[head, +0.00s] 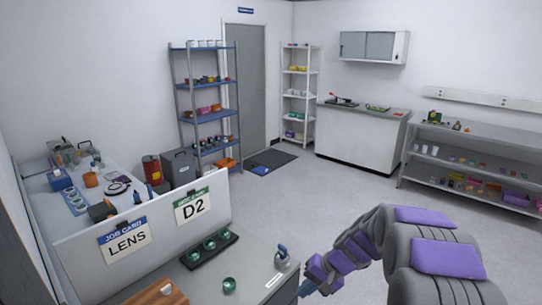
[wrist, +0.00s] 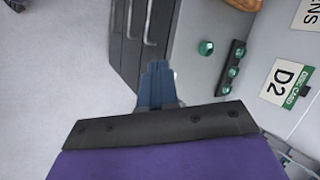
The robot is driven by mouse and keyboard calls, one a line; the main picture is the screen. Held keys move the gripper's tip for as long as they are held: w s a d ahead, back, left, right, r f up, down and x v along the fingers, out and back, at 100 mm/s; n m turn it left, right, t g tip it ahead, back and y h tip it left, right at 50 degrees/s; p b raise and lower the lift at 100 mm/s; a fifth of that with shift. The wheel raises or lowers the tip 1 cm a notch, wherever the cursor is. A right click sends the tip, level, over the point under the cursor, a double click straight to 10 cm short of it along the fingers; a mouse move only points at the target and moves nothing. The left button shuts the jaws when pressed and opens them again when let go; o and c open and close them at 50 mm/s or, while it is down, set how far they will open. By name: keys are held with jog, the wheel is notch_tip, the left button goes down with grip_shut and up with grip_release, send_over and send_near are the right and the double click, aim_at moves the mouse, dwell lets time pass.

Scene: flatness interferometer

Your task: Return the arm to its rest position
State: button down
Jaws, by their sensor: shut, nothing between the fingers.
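My gripper (wrist: 157,85) is shut and empty, its blue fingers together in the wrist view. In the head view its blue tip (head: 306,288) shows low in the picture, just right of the bench (head: 252,262). My purple and grey arm (head: 345,250) reaches in from the lower right, bent. In the wrist view the fingers appear over the dark cabinet front (wrist: 128,45) and the bench edge; I cannot tell how far above or beside them they are.
On the bench are a black tray (head: 226,239) of green pieces, a loose green piece (head: 228,284), a blue-and-white item (head: 282,257) and a wooden board (head: 150,297). A panel (head: 75,258) with LENS and D2 cards stands behind. Open floor (head: 310,195) lies beyond.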

jog(key=s+r+n+g+h, duration=0.1)
jog(key=s+r, duration=0.1)
jog(key=s, duration=0.4)
jog(key=s+a+r+h, duration=0.1)
jog(key=s+r, duration=0.2)
jog(key=s, duration=0.3)
jog(key=s+r+n+g+h, duration=0.1)
jog(key=s+r, duration=0.1)
jog(key=s, duration=0.3)
jog(key=s+d+h, duration=0.1)
jog(key=s+d, duration=0.1)
jog(key=s, duration=0.8)
jog(key=s+d+r+n+h, duration=0.1)
jog(key=s+d+h, duration=0.1)
jog(key=s, duration=0.9)
jog(key=shift+d+g+h+b, duration=0.3)
jog(key=shift+d+g+b, duration=0.15)
jog(key=shift+d, duration=0.2)
jog(key=shift+w+r, duration=0.1)
jog(key=shift+w, duration=0.1)
